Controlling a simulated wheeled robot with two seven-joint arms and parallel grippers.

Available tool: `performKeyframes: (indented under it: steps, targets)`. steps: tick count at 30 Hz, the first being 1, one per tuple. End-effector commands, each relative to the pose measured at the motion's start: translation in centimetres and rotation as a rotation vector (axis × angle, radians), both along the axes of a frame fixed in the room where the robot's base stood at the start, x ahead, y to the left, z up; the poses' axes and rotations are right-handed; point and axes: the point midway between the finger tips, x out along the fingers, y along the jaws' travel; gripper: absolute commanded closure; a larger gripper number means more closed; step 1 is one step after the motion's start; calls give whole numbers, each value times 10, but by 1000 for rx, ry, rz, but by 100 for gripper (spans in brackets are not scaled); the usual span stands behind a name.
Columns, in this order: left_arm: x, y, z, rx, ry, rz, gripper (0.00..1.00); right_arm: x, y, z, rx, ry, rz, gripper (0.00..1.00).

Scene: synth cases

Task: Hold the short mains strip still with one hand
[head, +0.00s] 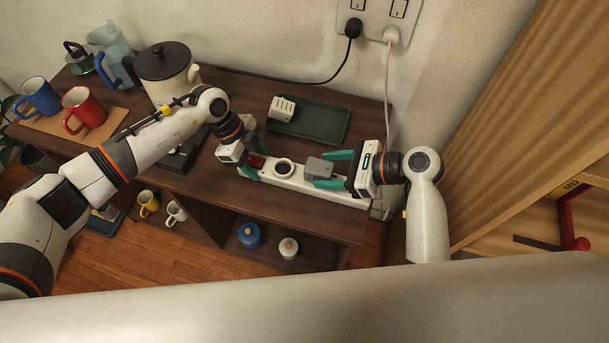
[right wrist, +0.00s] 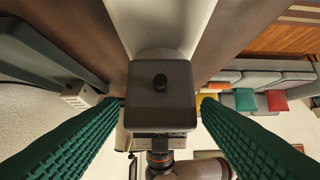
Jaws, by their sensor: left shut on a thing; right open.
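The short mains strip (head: 345,195) is white and lies near the front right of the dark wooden shelf top. It has a red switch (head: 257,162) at its left end, a round socket (head: 284,168) in the middle and a grey plug block (head: 319,167) to the right. My left gripper (head: 252,168) is shut on the strip's left end. My right gripper (head: 323,170) is open, its teal fingers on either side of the grey block. In the right wrist view the block (right wrist: 160,108) shows a black knob, and both fingers appear apart from it.
A dark green tray (head: 322,124) with a white slotted block (head: 282,108) lies behind the strip. A lidded pot (head: 166,70) and red mug (head: 82,108) stand left. A white cable (head: 387,90) hangs from the wall socket at right. A wooden panel (head: 520,110) bounds the right.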

Motion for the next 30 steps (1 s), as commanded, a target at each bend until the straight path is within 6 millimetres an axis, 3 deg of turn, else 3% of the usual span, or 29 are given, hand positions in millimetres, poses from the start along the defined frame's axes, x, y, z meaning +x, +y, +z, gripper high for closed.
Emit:
performKeyframes:
  steps: [6,16,24,30]
  targets:
    - [0,0,0,-1,0,0,75,5,13,-7,1,-1,0,42]
    - [0,0,0,-1,0,0,75,6,14,-9,-1,-2,1,42]
    - [0,0,0,-1,0,0,75,6,14,-9,-1,-1,0,84]
    - [0,0,0,-1,0,0,75,6,14,-6,0,-3,-1,88]
